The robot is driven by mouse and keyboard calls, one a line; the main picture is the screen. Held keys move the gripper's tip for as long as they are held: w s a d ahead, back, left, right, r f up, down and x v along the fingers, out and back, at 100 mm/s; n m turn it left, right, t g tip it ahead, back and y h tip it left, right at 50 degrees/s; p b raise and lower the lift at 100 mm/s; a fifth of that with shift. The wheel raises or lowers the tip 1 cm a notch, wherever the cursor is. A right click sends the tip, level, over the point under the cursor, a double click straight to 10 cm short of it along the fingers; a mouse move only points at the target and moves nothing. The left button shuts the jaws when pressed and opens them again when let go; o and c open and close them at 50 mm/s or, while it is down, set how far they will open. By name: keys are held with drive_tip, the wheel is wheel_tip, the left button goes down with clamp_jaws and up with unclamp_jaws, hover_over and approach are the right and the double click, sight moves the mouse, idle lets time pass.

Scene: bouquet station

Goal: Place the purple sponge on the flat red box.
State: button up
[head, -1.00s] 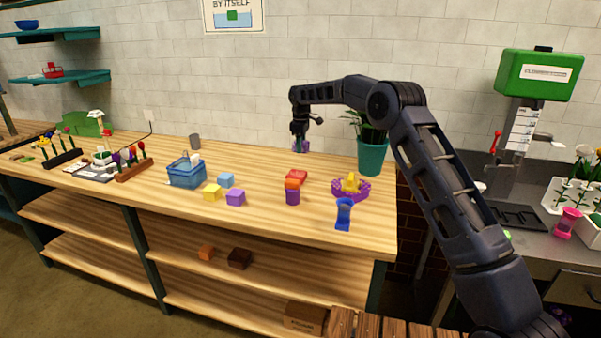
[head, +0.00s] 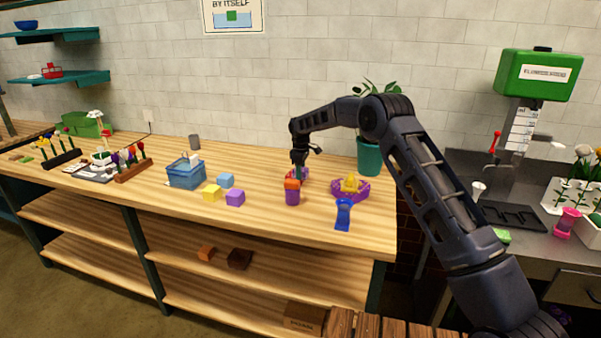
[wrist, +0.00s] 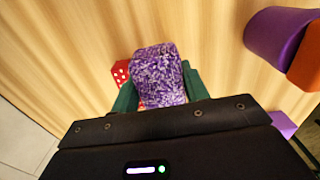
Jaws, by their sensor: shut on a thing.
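The purple sponge (wrist: 158,75), speckled with white, is gripped between the green fingers of my gripper (wrist: 160,88) in the wrist view. The flat red box (wrist: 120,72) shows white dots at the sponge's left side; the sponge and fingers hide much of it. A little red also shows below the sponge. In the head view my gripper (head: 299,172) points down over the red box's place, behind the purple and orange cup. I cannot tell whether the sponge touches the box.
A purple cup with an orange top (head: 292,192) stands just in front of my gripper. A purple tray with yellow pieces (head: 350,188) and a blue holder (head: 343,214) lie to the right.

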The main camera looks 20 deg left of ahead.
drive_tip(key=shift+f, duration=0.1)
drive_tip(key=o, duration=1)
wheel_tip(320, 180, up, 12)
drive_tip(key=shift+r, duration=0.15)
